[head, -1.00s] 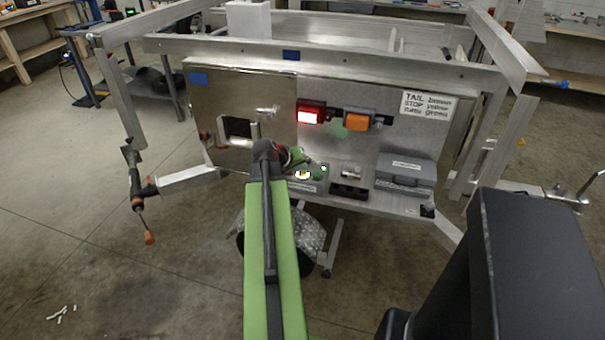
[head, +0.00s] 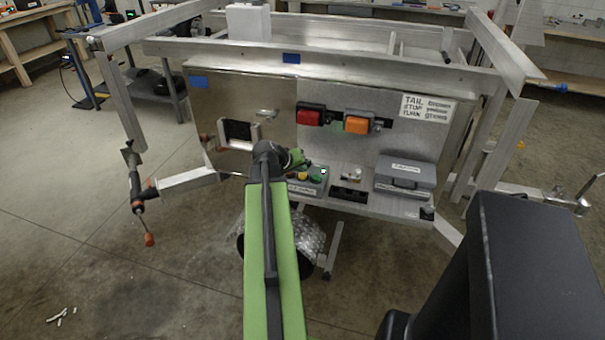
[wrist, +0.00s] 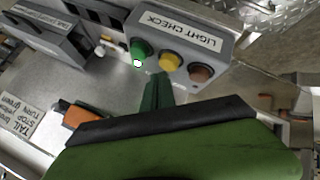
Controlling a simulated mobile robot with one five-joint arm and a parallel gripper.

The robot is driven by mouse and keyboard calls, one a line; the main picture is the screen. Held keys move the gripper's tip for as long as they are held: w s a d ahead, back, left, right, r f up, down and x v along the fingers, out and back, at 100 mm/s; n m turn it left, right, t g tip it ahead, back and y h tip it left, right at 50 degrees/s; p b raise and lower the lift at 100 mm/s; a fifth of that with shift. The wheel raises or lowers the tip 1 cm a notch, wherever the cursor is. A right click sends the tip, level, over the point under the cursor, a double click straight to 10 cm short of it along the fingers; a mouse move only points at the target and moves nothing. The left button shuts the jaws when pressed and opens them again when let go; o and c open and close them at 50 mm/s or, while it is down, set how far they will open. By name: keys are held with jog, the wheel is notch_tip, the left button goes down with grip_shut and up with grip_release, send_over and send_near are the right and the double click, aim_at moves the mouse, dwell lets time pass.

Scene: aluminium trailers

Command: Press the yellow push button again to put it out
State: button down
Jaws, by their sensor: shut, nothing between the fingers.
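The yellow push button (wrist: 171,62) sits on the grey light-check box (wrist: 188,32), between a green button (wrist: 141,47) and a brown button (wrist: 201,72). It looks unlit. In the head view the yellow button (head: 303,176) shows on the box just below my gripper (head: 298,159). In the wrist view my gripper (wrist: 156,88) is shut and empty, its green tips close to the yellow button and seemingly just clear of it. On the panel, the red lamp (head: 310,115) and the orange lamp (head: 356,123) are both dark.
A grey case (head: 405,175) and a black tray (head: 349,193) stand right of the box on the same shelf. The upright panel with a printed sign (head: 428,107) rises behind. Trailer frame rails (head: 330,58) surround it. Open floor lies to the left.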

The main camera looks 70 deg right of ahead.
aim_at(301, 176)
jog(key=shift+r, duration=0.25)
notch_tip(301, 176, up, 6)
jog(key=p, duration=0.6)
